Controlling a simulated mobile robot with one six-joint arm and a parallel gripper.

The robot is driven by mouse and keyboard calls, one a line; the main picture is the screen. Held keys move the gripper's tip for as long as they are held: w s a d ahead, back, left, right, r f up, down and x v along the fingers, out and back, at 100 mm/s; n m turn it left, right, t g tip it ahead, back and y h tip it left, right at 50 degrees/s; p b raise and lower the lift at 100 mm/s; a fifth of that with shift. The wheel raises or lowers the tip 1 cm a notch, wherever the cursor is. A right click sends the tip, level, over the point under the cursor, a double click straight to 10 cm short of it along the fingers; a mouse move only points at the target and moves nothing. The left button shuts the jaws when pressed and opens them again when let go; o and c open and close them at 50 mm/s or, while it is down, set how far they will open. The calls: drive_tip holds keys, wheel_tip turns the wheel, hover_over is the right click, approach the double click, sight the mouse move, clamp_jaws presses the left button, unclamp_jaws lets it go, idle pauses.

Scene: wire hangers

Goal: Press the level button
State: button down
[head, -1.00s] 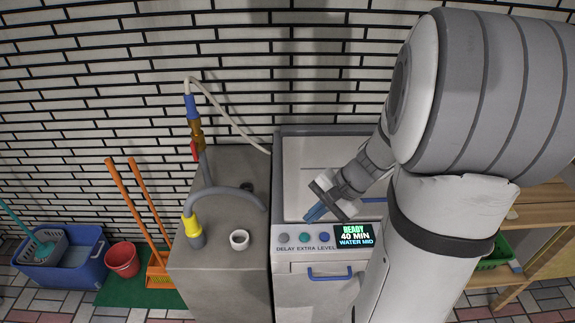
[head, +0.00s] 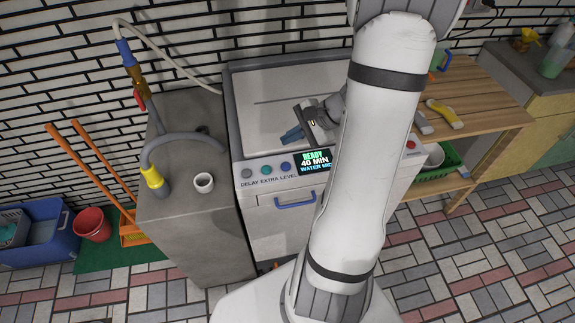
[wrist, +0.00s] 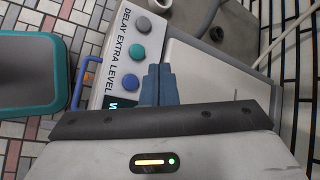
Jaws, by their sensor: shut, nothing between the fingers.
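The level button (head: 285,166) is the blue round button above the word LEVEL on the washing machine's panel, just left of the display (head: 315,161). The display reads READY, 40 MIN and a WATER line cut off at its end. In the wrist view the fingers (wrist: 158,70) hide part of the panel.
The grey delay button (head: 247,173) and teal extra button (head: 266,170) sit left of the level button. A blue handle (head: 294,199) is below the panel. A concrete block with a white cup (head: 203,183) and a hose stands left. A wooden shelf (head: 480,95) stands right.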

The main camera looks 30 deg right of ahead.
sight(290, 166)
wheel_tip(290, 166, down, 7)
drive_tip(key=b, duration=0.5)
drive_tip(key=shift+f, duration=0.15)
drive_tip(key=shift+f+b, duration=0.3)
idle(1.4)
drive_tip(key=shift+w+f+b, duration=0.1)
drive_tip(key=shift+f+b, duration=0.3)
drive_tip(key=shift+b, duration=0.1)
drive_tip(key=shift+f+b, duration=0.4)
drive_tip(key=shift+b, duration=0.05)
idle(0.5)
drive_tip(key=shift+r+p, duration=0.55)
drive_tip(key=shift+r, duration=0.3)
drive_tip(key=shift+r, duration=0.1)
